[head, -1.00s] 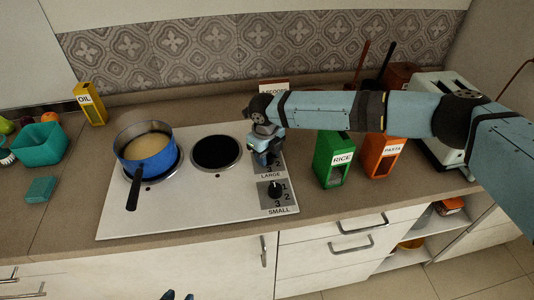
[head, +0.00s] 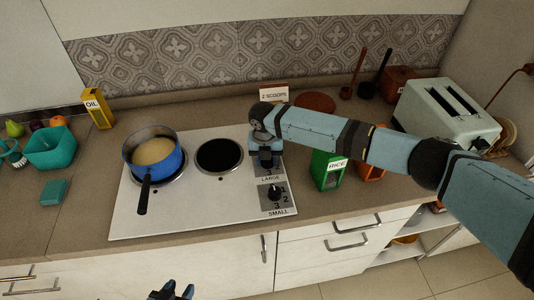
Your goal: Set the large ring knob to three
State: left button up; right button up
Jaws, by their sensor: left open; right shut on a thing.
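The cooktop has two knobs on grey plates at its right side. The large ring knob is hidden under my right gripper (head: 266,162), which points down on the plate above the LARGE label (head: 271,179) and is shut on the knob. A digit, apparently 3, shows just below the gripper; the knob's pointer is hidden. The small ring knob (head: 274,192) is black and uncovered, with 1, 2 and 3 around it. My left gripper (head: 174,290) is open and empty at the bottom edge, in front of the drawers.
A blue pot (head: 154,155) with yellowish contents sits on the left ring, its handle towards the front. The right ring (head: 219,156) is bare. A green RICE box (head: 327,171) stands close right of the knobs, under my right arm. A toaster (head: 448,112) is further right.

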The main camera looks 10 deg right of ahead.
jog(key=m+p, duration=0.2)
jog(key=m, duration=0.1)
jog(key=shift+r+m, duration=0.15)
jog(key=shift+m, duration=0.25)
jog(key=m+p, duration=0.1)
jog(key=m, duration=0.1)
jog(key=shift+m, duration=0.4)
jog(key=m+p, duration=0.2)
jog(key=m, duration=0.1)
jog(key=shift+w, duration=0.1)
jog(key=m+p, duration=0.3)
jog(key=m, duration=0.3)
jog(key=shift+d+y, duration=0.1)
jog(key=shift+y, duration=0.2)
jog(key=m+p, duration=0.1)
jog(key=m, duration=0.1)
jog(key=shift+m, duration=0.3)
jog(key=shift+m+p, duration=0.4)
jog(key=shift+m, duration=0.1)
jog(key=m, duration=0.2)
jog(key=shift+m, duration=1.9)
pick_arm(q)
notch_tip(320, 180, up, 9)
jog(key=a, duration=0.1)
jog(key=shift+n+y, duration=0.3)
jog(key=shift+n, duration=0.1)
pick_arm(e)
jog(key=shift+m, duration=0.8)
pick_arm(q)
jog(key=shift+s, duration=0.1)
